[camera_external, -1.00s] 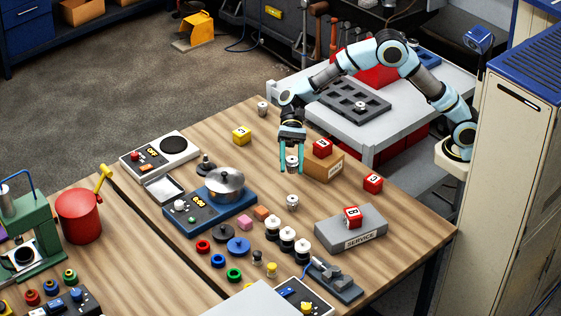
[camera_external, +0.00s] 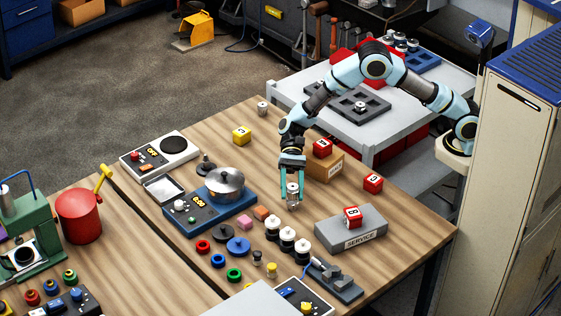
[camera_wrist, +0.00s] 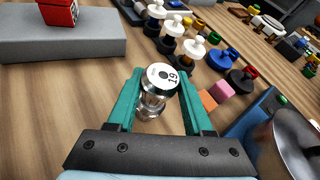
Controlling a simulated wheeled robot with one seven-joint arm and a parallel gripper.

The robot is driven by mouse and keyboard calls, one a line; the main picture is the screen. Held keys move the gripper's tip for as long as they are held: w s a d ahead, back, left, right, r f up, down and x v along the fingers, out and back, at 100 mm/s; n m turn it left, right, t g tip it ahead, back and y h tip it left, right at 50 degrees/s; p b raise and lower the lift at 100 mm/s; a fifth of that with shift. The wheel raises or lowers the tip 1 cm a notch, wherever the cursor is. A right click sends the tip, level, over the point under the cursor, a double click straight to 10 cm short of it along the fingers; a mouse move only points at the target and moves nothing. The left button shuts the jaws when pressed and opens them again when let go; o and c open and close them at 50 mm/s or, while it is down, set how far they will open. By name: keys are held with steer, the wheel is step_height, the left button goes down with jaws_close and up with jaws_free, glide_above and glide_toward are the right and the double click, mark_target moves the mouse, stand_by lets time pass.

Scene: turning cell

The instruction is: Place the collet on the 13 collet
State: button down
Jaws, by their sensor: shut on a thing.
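My gripper (camera_external: 292,196) points straight down over the wooden table, its teal fingers shut on a collet (camera_external: 292,188). In the wrist view the held collet (camera_wrist: 163,76) has a white top with a number that looks like 19, between the fingers (camera_wrist: 158,102). A second collet (camera_external: 292,204) stands on the table directly beneath, mostly hidden by the fingers and the held one. The two look stacked or nearly so; I cannot tell whether they touch. The lower collet's number is hidden.
The grey SERVICE block (camera_external: 350,233) with a red cube stands to the right, and a cardboard box (camera_external: 326,168) behind right. White-topped pieces (camera_external: 287,235) stand in front. A blue unit with a steel pan (camera_external: 225,181) is left. Bare wood lies right of the gripper.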

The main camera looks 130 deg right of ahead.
steer(key=shift+f, duration=0.2)
steer(key=shift+c, duration=1.5)
jaws_free()
steer(key=shift+r, duration=0.3)
steer(key=b+v, duration=0.2)
steer(key=v, duration=1)
steer(key=shift+b, duration=0.4)
steer(key=shift+d+f, duration=0.1)
